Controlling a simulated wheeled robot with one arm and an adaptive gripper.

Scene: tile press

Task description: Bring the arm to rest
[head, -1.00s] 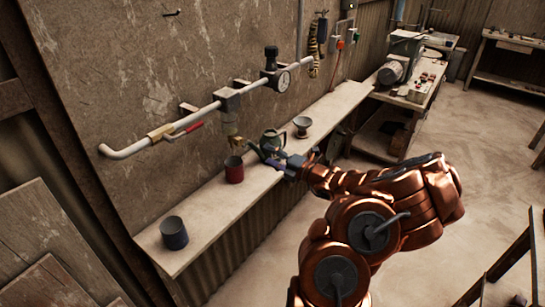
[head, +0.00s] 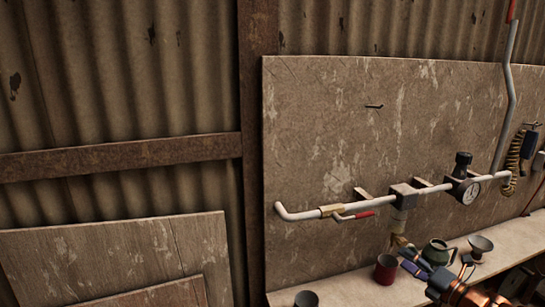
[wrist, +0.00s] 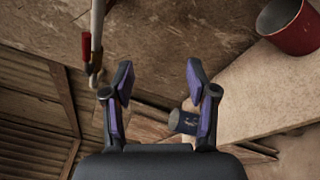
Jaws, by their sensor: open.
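My arm reaches in from the lower right of the head view, with my gripper (head: 413,268) low over the shelf (head: 345,293), between the red mug (head: 386,269) and the green pot (head: 437,252). In the wrist view my gripper (wrist: 160,78) has its two purple-and-black fingers spread, with nothing between the tips. The red mug also shows there at the upper right (wrist: 291,26), apart from the fingers. The dark blue cup (wrist: 183,121) shows beyond the right finger, partly hidden by it. Most of my arm is outside the head view.
A white pipe (head: 303,215) with a red-handled lever (head: 357,215) and a gauge (head: 469,194) runs along the wall board above the shelf. A grey funnel (head: 479,246) stands right of the pot. The dark blue cup (head: 306,299) is at the shelf's left end.

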